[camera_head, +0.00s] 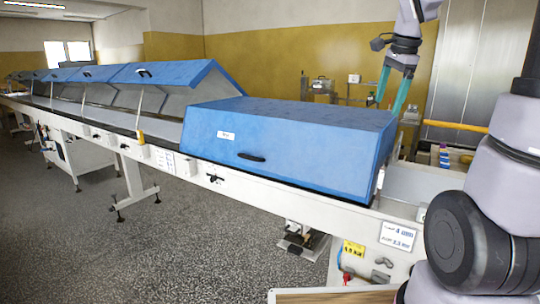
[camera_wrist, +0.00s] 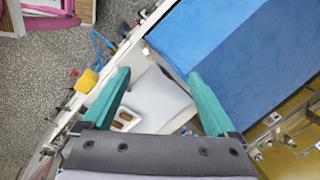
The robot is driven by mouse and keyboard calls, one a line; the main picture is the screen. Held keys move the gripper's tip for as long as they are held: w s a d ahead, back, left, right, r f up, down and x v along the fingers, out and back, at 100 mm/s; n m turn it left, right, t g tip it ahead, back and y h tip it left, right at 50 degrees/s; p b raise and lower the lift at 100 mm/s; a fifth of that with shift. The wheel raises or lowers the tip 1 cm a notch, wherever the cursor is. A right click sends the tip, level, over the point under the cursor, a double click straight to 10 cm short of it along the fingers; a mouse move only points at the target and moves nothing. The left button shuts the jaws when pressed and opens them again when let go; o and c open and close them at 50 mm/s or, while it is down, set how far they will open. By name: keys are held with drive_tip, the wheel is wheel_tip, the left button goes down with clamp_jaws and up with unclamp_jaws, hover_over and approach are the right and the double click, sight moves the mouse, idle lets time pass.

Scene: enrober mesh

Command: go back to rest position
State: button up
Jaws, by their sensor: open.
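My gripper (camera_head: 391,88) is raised above the far right end of the blue-hooded machine, with its two teal fingers pointing down. In the wrist view my gripper (camera_wrist: 160,95) has its fingers wide apart with nothing between them. Below it are a pale surface (camera_wrist: 160,98) and a small white tray with brown pieces (camera_wrist: 124,119). The nearest blue hood (camera_head: 285,140) is closed over the conveyor line and also fills the upper right of the wrist view (camera_wrist: 245,55).
Several blue hoods (camera_head: 165,73) farther left stand propped open. A yellow bar (camera_head: 455,127) is at the right. The speckled floor (camera_head: 150,255) at left front is clear.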

drive_tip(key=s+a+n+t, duration=0.2)
drive_tip(key=s+a+n, duration=0.1)
drive_tip(key=s+n, duration=0.3)
drive_tip(key=s+a+r+n+t+y, duration=0.1)
drive_tip(key=s+a+n, duration=0.3)
drive_tip(key=s, duration=0.6)
drive_tip(key=shift+s+a+r+n+t, duration=0.15)
drive_tip(key=shift+s+r+n+t, duration=0.15)
drive_tip(key=shift+n+t, duration=0.55)
drive_tip(key=shift+g, duration=0.25)
